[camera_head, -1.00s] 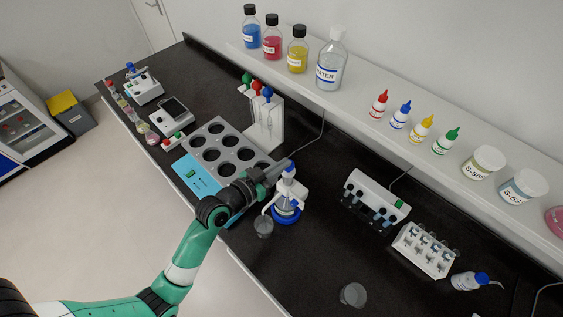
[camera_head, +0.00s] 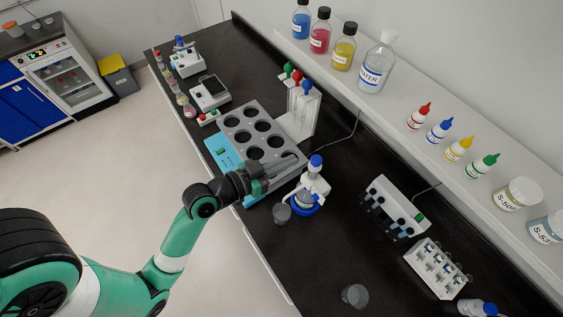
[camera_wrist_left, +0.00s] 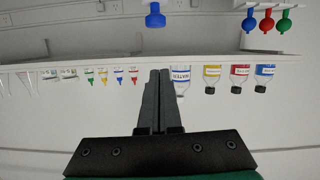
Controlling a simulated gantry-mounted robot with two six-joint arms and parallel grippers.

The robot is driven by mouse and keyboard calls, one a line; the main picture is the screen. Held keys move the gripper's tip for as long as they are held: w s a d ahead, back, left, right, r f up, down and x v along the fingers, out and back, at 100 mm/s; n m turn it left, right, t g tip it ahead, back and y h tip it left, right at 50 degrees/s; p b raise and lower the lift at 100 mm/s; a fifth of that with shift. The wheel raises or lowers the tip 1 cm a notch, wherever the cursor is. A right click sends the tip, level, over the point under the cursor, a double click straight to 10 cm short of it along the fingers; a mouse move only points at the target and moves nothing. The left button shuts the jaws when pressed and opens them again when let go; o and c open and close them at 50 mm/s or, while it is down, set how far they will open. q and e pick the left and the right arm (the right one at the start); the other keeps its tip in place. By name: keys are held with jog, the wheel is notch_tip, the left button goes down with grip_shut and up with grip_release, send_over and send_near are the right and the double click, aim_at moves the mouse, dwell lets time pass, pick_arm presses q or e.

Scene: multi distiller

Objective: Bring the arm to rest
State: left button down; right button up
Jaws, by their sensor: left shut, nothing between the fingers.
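My left gripper (camera_head: 284,166) is shut and empty. In the head view it is in front of the grey water bath with round openings (camera_head: 241,113), left of the blue-capped dispenser bottle (camera_head: 310,190). Its tips seem close to the dispenser in the picture; I cannot tell whether they touch. In the left wrist view the two dark fingers (camera_wrist_left: 157,102) are together, with no object between them. They point toward the shelf, and the blue cap (camera_wrist_left: 155,16) shows above the fingertips. My right gripper is not in view.
A clear beaker (camera_head: 281,212) stands beside the dispenser, and another beaker (camera_head: 355,295) is near the bench's front edge. A pipette stand (camera_head: 302,112) is behind the bath. A white device (camera_head: 395,207) and white rack (camera_head: 437,268) stand right. Bottles line the shelf (camera_head: 400,90).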

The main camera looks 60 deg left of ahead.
pick_arm(q)
jog(key=shift+v, duration=0.95)
